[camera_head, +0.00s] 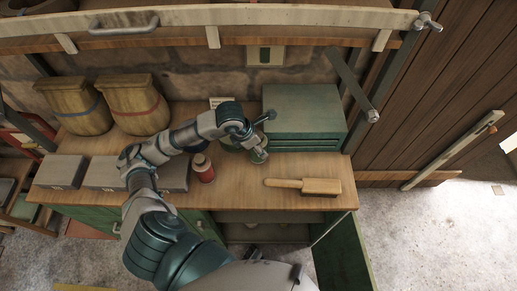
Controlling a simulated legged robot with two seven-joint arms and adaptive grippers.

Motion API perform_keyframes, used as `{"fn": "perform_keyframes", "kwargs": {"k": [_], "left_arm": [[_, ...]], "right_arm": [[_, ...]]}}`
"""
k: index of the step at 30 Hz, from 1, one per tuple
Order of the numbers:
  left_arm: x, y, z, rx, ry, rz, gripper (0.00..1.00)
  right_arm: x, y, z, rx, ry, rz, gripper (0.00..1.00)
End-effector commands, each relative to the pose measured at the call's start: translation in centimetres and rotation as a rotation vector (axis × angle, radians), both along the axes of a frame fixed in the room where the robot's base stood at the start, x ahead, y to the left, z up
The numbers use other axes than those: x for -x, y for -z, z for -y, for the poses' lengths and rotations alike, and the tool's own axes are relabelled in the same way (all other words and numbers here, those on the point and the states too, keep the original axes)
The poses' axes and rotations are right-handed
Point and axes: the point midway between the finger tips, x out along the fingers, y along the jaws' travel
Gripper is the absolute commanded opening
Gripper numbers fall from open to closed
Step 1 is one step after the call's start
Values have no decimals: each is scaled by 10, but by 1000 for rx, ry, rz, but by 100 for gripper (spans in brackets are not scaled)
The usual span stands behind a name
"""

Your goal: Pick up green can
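My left arm reaches up from the bottom of the head view and bends right over the wooden bench. Its gripper (264,134) is at the front left corner of the green toolbox, with its fingers spread apart. My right gripper is not in view.
A red bottle (203,168) stands left of the gripper. The green toolbox (305,111) is behind right. A wooden-handled brush (303,185) lies in front. An open green cabinet door (343,254) hangs below.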

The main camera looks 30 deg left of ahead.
Motion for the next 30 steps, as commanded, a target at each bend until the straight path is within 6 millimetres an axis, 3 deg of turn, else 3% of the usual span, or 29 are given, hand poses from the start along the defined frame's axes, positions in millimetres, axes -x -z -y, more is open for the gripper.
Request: {"fn": "perform_keyframes", "kwargs": {"k": [1,9,20,30], "left_arm": [[0,-10,-1,-1,0,8,5],[58,-10,-6,-5,1,1,5],[79,-18,-6,-4,0,2,5],[87,-23,-8,4,-9,3,5]], "right_arm": [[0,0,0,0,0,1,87],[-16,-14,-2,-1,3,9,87],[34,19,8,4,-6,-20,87],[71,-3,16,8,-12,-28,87]]}}
